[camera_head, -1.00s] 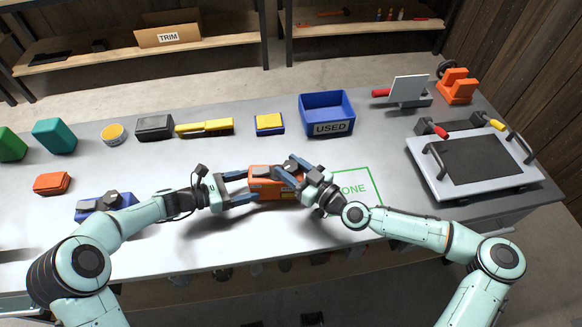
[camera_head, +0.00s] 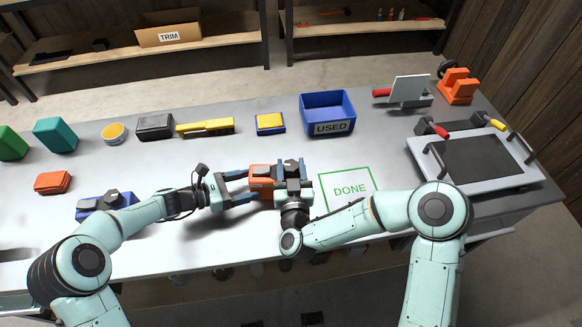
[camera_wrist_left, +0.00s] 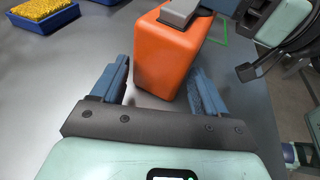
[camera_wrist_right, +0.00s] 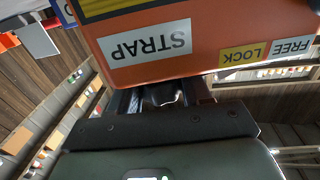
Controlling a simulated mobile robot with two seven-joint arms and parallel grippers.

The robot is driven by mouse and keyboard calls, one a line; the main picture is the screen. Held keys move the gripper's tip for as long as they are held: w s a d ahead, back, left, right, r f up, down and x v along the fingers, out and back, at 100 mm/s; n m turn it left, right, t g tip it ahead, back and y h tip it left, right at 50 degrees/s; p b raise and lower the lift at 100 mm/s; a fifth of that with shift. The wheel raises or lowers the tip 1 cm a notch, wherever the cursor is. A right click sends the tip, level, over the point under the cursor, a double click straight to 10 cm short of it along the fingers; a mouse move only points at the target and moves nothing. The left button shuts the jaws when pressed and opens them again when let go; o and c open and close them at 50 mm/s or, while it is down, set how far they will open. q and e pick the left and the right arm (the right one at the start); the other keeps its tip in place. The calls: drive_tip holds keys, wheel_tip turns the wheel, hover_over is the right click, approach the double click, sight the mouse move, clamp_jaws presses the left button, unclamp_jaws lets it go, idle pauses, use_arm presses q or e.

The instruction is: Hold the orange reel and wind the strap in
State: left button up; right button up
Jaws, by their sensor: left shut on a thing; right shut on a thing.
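The orange reel (camera_head: 262,177) stands on the grey bench near the middle. My left gripper (camera_head: 238,189) is shut on its left end; in the left wrist view the reel (camera_wrist_left: 168,62) sits between the two fingers. A grey crank part (camera_wrist_left: 182,12) lies across the reel's top. My right gripper (camera_head: 291,178) is at the reel's right end, shut on the crank, whose grip is mostly hidden by the fingers. In the right wrist view the reel's face (camera_wrist_right: 225,25) shows STRAP, FREE and LOCK labels. I cannot make out the strap itself.
The green DONE outline (camera_head: 349,188) lies empty, right of the reel. The blue USED bin (camera_head: 328,108), a yellow-topped blue box (camera_head: 269,123) and a yellow tool (camera_head: 205,126) stand behind. A blue clamp-like device (camera_head: 104,204) is near my left forearm. A framed panel (camera_head: 472,160) stands right.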

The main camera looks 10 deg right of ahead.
use_arm(q)
drive_tip(key=shift+d+r, duration=0.1)
use_arm(e)
drive_tip(key=shift+a+f+m+h, duration=0.1)
drive_tip(key=shift+m+h, duration=0.6)
drive_tip(key=shift+h, duration=0.4)
drive_tip(key=shift+g, duration=0.3)
drive_tip(key=o, duration=1)
drive_tip(key=shift+c, duration=0.2)
drive_tip(key=v, duration=1.2)
